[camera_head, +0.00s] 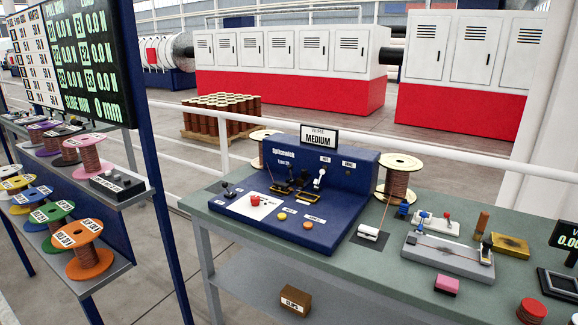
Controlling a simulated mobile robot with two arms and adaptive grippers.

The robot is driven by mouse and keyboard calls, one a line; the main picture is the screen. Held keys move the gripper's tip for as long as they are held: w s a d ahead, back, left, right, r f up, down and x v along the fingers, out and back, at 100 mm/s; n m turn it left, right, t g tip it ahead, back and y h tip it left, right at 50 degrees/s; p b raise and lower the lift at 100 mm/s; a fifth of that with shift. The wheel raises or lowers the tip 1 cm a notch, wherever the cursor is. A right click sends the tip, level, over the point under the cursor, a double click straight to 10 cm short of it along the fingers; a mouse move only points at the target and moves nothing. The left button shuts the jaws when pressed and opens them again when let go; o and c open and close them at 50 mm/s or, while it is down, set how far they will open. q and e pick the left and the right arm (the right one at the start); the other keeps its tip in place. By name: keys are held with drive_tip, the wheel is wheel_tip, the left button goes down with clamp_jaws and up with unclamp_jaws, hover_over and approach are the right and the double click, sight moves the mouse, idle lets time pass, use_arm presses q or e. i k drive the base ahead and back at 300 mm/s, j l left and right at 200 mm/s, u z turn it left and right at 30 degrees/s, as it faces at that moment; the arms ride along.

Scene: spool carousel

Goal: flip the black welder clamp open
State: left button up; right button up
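The blue welder (305,222) stands on the green workbench (350,262), under a sign reading MEDIUM (319,137). In the middle of its top is a small dark clamp assembly (288,187) with yellowish parts. A black piece (302,178) and a white-handled lever (319,179) stand up beside it. Another black-knobbed lever (227,189) is at the welder's left end. The parts are too small to tell surely which is the black clamp or whether it is open. Neither of my grippers is in view.
Wire spools (398,176) stand behind the welder. A grey fixture (448,256), a pink block (446,285) and a red stack (531,311) occupy the bench's right side. A spool shelf (110,193) stands at left. Open floor separates the shelf and bench.

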sight(290, 167)
drive_tip(key=i+j, duration=0.25)
drive_tip(key=i, duration=0.25)
drive_tip(key=i+j, duration=0.25)
drive_tip(key=i, duration=0.25)
drive_tip(key=i+j+z, duration=0.1)
drive_tip(key=i+j, duration=0.2)
drive_tip(key=i, duration=0.2)
